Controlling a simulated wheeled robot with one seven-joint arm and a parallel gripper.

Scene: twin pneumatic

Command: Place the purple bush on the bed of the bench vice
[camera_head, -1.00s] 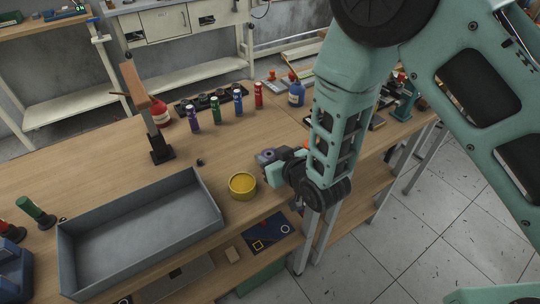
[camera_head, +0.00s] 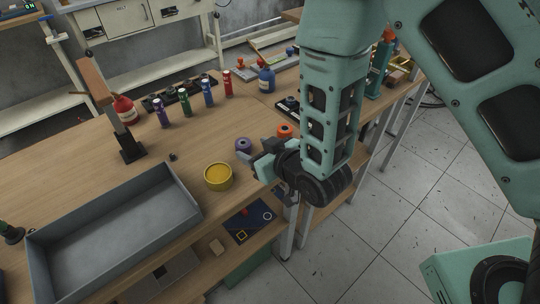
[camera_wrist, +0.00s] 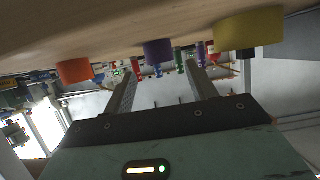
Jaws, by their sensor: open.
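The purple bush (camera_head: 243,145) is a short ring standing on the wooden bench, between the yellow round part and the orange ring. My gripper (camera_head: 257,160) is low at the bench's front edge, just in front of the purple bush and apart from it. In the wrist view the scene is upside down. The two fingers of my gripper (camera_wrist: 160,78) are spread with nothing between them, and the purple bush (camera_wrist: 158,52) shows beyond the tips, roughly midway between them. I cannot make out the bench vice for certain; my arm hides part of the bench's right side.
A yellow round part (camera_head: 218,178) stands left of my gripper and an orange ring (camera_head: 285,130) behind it to the right. A grey tray (camera_head: 185,203) lies further left. Several coloured bottles (camera_head: 185,100) stand behind. A green machine (camera_head: 379,72) is at the right end.

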